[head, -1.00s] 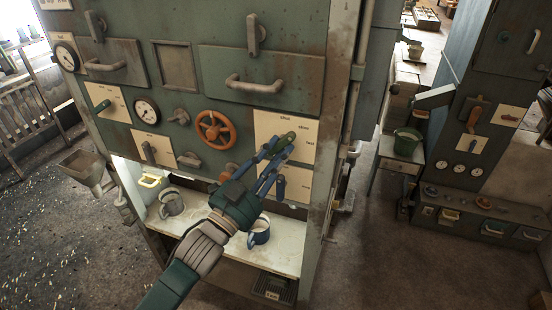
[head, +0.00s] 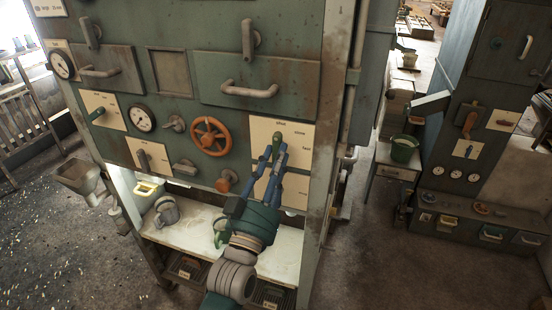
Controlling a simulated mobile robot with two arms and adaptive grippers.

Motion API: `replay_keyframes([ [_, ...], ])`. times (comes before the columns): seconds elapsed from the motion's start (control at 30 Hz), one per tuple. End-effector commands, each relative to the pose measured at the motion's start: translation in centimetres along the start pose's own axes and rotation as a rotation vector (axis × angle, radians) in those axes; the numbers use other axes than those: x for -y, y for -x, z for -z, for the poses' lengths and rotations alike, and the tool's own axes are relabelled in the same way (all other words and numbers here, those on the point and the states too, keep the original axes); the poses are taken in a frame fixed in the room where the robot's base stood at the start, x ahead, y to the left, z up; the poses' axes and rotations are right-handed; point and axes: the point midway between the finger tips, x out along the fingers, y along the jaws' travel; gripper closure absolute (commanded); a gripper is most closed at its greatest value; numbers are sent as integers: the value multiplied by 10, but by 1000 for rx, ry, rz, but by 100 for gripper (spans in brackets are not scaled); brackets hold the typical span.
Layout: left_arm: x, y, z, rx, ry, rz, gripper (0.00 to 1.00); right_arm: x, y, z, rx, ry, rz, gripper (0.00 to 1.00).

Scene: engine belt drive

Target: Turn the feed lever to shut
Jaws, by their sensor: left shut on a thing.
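The feed lever (head: 276,144) has a green handle and sits on a cream plate (head: 260,130) at the right of the green machine front. Its handle points nearly straight up, towards the top word on the plate, which looks like "shut". The other words look like "slow" and "fast" at the right. My left gripper (head: 277,158) comes up from below with its blue fingers on both sides of the handle, shut on it. The fingers and wrist hide the lever's lower part and some of the plate. My right gripper is not in view.
An orange handwheel (head: 210,136) and an orange knob (head: 227,181) are left of the plate. A drawer handle (head: 249,90) is above it. A vertical pipe (head: 352,110) runs at the machine's right edge.

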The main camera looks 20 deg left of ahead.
Motion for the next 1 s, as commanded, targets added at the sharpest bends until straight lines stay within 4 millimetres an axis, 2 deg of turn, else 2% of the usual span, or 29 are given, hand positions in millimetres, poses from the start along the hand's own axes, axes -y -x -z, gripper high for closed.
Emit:
replay_keyframes([
  [0.57, 0, 0, -1, 2, 29, 10, 100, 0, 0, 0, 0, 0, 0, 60],
  [0.6, 0, 0, -1, 2, 28, 10, 68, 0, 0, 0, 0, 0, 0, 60],
  [0.67, 0, 0, -1, 2, 28, 10, 56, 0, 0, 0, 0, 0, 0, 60],
  [1.0, 0, 3, -1, 2, 25, 10, 56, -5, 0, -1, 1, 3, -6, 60],
])
